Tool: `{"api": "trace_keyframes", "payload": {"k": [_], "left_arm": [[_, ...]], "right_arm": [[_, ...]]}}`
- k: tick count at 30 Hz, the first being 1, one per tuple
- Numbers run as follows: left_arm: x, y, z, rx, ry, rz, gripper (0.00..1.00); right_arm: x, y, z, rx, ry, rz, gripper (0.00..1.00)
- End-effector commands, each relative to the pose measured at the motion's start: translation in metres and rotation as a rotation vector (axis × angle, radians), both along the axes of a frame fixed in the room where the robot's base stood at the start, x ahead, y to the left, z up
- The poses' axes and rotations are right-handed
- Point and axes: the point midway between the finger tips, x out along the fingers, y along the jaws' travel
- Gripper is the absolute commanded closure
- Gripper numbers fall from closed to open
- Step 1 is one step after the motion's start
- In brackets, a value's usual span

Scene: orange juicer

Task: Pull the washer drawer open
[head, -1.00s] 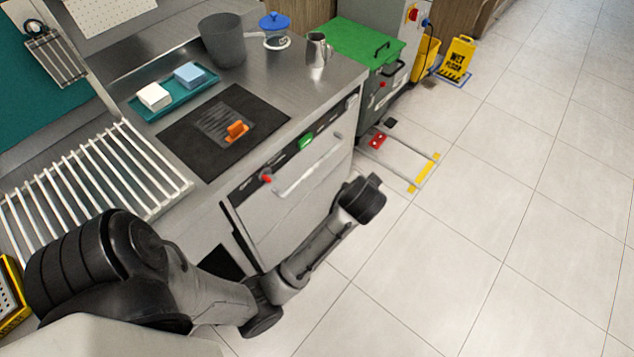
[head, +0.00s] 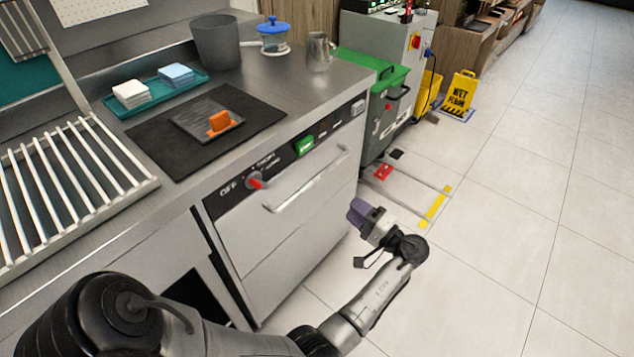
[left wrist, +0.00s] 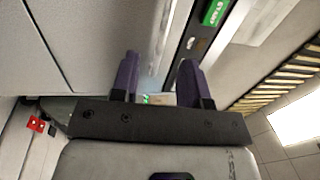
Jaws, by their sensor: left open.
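The washer (head: 285,235) is a grey front built in under the steel counter, with a dark control strip, a red knob (head: 254,182) and a green start button (head: 304,145). Its drawer looks shut, and a silver bar handle (head: 305,182) runs along the upper front. My left gripper (head: 366,232) is open and empty in front of the washer, to the right of and below the handle, apart from it. In the left wrist view two purple fingers (left wrist: 158,82) point toward the tilted washer front, with the green start label (left wrist: 214,12) above. My right gripper is out of view.
On the counter are a black mat (head: 165,150), a teal tray (head: 155,95), a grey bin (head: 216,42) and a steel jug (head: 319,52). A green-lidded cart (head: 385,110) stands beyond the washer.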

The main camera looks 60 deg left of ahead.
Motion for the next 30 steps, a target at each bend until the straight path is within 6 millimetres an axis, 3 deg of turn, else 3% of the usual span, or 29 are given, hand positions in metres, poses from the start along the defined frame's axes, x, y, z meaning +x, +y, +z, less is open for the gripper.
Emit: {"api": "trace_keyframes", "payload": {"k": [8, 21, 30], "left_arm": [[-0.006, 0.015, 0.007, 0.047, 0.033, 0.010, 0.59], [-0.032, 0.088, 0.021, 0.044, 0.031, 0.010, 0.59], [-0.043, 0.118, 0.029, 0.044, 0.032, 0.008, 0.59]], "right_arm": [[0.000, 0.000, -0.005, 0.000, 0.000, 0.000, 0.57], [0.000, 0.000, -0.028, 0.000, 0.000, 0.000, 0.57], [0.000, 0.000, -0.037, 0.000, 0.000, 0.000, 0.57]]}}
